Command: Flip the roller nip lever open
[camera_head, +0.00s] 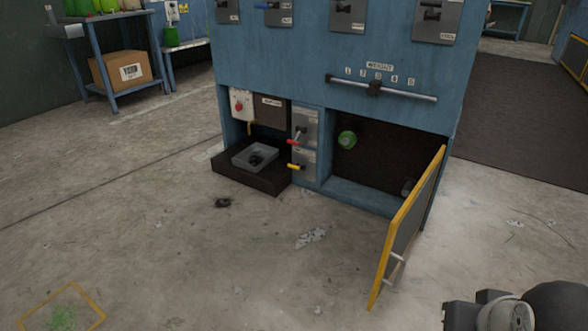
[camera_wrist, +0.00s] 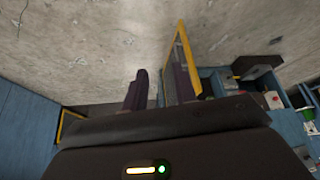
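On the blue machine's narrow grey panel, a red-handled lever (camera_head: 294,141) sits above a yellow-handled lever (camera_head: 296,166). Both handles point left. More levers (camera_head: 343,7) sit on grey plates along the top, one with a blue handle (camera_head: 267,6). The labels are too small for me to tell which is the roller nip lever. My gripper (camera_wrist: 156,88) shows in the wrist view with its two dark fingers apart and nothing visible between them. It is away from the levers.
A yellow-edged door (camera_head: 408,228) stands swung out from the machine's lower right compartment; it also appears close beyond my fingers in the wrist view (camera_wrist: 185,58). The concrete floor in front is mostly clear.

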